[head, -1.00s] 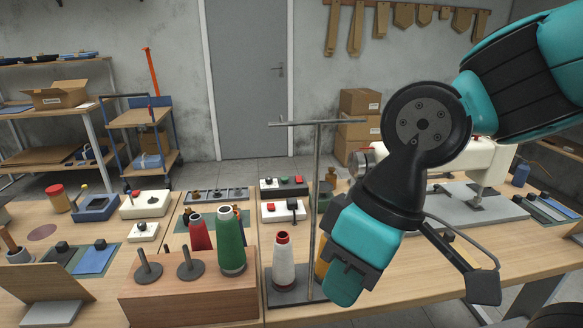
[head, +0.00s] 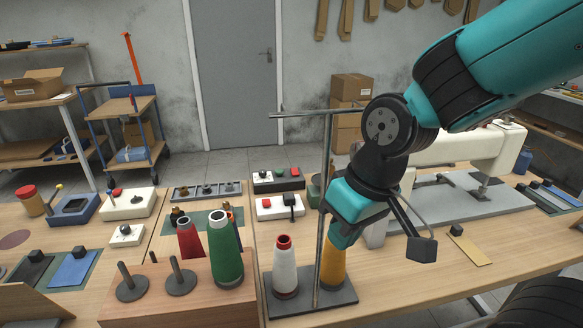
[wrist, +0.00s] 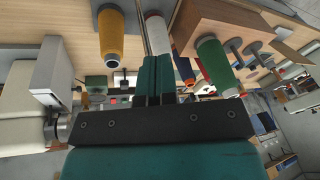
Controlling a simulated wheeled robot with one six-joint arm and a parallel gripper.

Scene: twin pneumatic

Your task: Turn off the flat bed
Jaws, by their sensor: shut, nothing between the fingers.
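The white sewing machine (head: 446,150) stands on a grey flat bed plate (head: 440,205) at the right of the table. I cannot tell which control belongs to the flat bed. My gripper (head: 341,238) is shut and empty, in front of the boxes and partly over the yellow cone (head: 332,268) in the head view. In the wrist view its fingers (wrist: 155,75) are together.
A metal thread stand (head: 325,170) with a white cone (head: 285,268) rises close left of my gripper. A green cone (head: 226,250) and a red cone (head: 190,238) stand farther left. More control boxes, including a white one (head: 128,203), lie at left.

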